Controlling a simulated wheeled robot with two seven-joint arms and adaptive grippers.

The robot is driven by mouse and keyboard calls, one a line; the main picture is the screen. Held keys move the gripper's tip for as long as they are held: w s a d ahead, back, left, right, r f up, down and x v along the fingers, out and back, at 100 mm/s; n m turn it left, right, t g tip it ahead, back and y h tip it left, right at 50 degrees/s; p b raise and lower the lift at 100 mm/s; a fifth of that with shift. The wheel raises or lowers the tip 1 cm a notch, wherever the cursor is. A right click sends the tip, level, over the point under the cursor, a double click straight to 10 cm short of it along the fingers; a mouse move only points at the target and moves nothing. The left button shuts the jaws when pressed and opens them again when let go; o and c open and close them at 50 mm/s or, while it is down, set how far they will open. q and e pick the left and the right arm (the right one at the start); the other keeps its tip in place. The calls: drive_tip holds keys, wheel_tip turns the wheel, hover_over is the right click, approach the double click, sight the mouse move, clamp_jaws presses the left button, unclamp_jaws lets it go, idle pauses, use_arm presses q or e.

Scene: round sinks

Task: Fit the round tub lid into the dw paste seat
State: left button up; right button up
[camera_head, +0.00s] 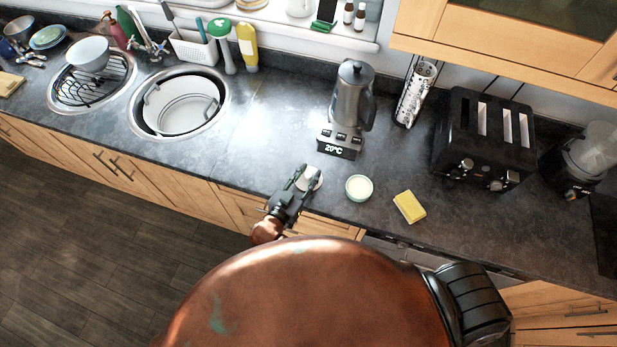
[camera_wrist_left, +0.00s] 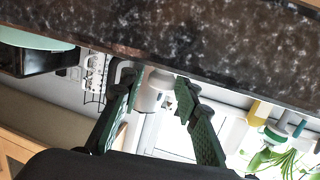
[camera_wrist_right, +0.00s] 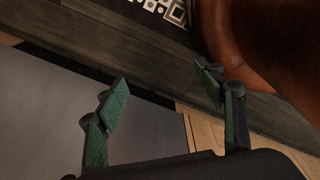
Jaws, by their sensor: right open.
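The tub lid (camera_head: 311,177) is a small, pale round piece at the counter's front edge, left of the tub. The dw paste tub (camera_head: 359,188), green-walled with a cream top, stands on the counter right of the gripper. The tub's pale green side shows at the upper left of the left wrist view (camera_wrist_left: 32,40). My right gripper (camera_wrist_right: 162,92) is open and empty, away from these objects.
A yellow sponge (camera_head: 409,206) lies right of the tub. A kettle (camera_head: 352,95) on its base (camera_head: 340,142) stands behind, with a black toaster (camera_head: 484,140) at right. The round sinks (camera_head: 181,103) are at left. Counter between left gripper and sinks is clear.

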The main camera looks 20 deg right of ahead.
use_arm(q)
drive_tip(key=c, duration=0.6)
drive_tip(key=shift+r, duration=0.1)
